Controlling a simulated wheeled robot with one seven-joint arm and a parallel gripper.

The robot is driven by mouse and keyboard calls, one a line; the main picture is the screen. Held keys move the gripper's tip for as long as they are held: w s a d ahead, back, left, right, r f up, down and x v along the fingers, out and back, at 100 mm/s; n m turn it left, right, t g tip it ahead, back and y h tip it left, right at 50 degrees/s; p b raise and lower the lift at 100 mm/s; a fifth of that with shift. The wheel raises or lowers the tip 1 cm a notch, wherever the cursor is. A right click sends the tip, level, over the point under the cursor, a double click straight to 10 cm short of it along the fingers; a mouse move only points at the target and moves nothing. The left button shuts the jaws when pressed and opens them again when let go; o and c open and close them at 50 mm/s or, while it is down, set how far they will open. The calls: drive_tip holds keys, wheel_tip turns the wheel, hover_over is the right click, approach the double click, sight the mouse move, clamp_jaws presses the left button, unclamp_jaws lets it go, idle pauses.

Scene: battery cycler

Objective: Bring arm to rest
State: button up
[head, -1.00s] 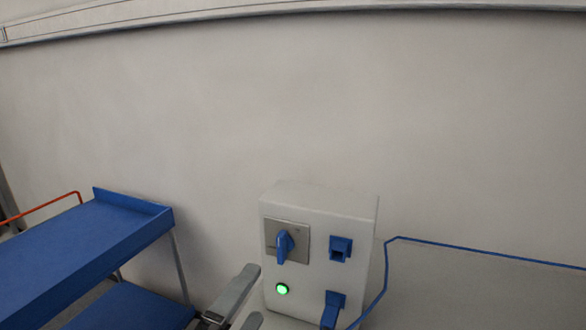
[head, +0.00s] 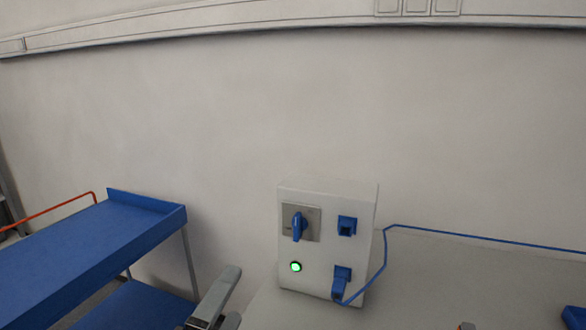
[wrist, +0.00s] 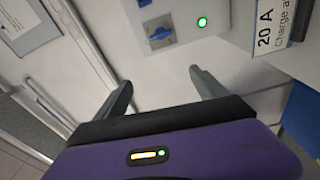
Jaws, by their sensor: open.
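My gripper (wrist: 160,78) is open and empty in the wrist view, its two grey fingers spread apart. In the head view its fingers (head: 226,297) show at the bottom edge, left of the white cycler box (head: 328,255) and apart from it. The box stands on a light bench against the wall. Its front carries a blue rotary knob (head: 298,227), upright in the head view, and a lit green lamp (head: 295,267). A blue plug (head: 339,285) sits at the lower socket with a blue cable (head: 470,235). The upper blue socket (head: 347,226) looks empty.
A blue shelf cart (head: 100,240) with a red rail (head: 50,212) stands at the left. The bench top (head: 440,285) right of the box is mostly clear, with a blue part (head: 573,316) at the edge. A "20 A" label (wrist: 275,30) shows in the wrist view.

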drive_tip(key=a+f+n+y, duration=0.1)
drive_tip(key=a+f+y, duration=0.2)
drive_tip(key=a+y, duration=0.35)
drive_tip(key=s+d+f+m+g+y, duration=0.1)
drive_tip(key=s+d+f+m+y, duration=0.1)
drive_tip(key=s+d+f+y, duration=0.6)
drive_tip(key=s+d+f+m+h, duration=0.2)
drive_tip(key=s+d+m+h, duration=0.1)
drive_tip(key=s+d, duration=0.5)
drive_tip(key=s+d+f+m+g+h, duration=0.1)
drive_tip(key=s+d+f+m+h, duration=0.1)
drive_tip(key=s+d+m, duration=0.3)
drive_tip(key=s+d+f+m+g+h, duration=0.1)
drive_tip(key=s+d+f+m+h, duration=0.2)
drive_tip(key=s+d, duration=0.9)
drive_tip(key=d+m+h, duration=0.2)
drive_tip(key=d, duration=0.1)
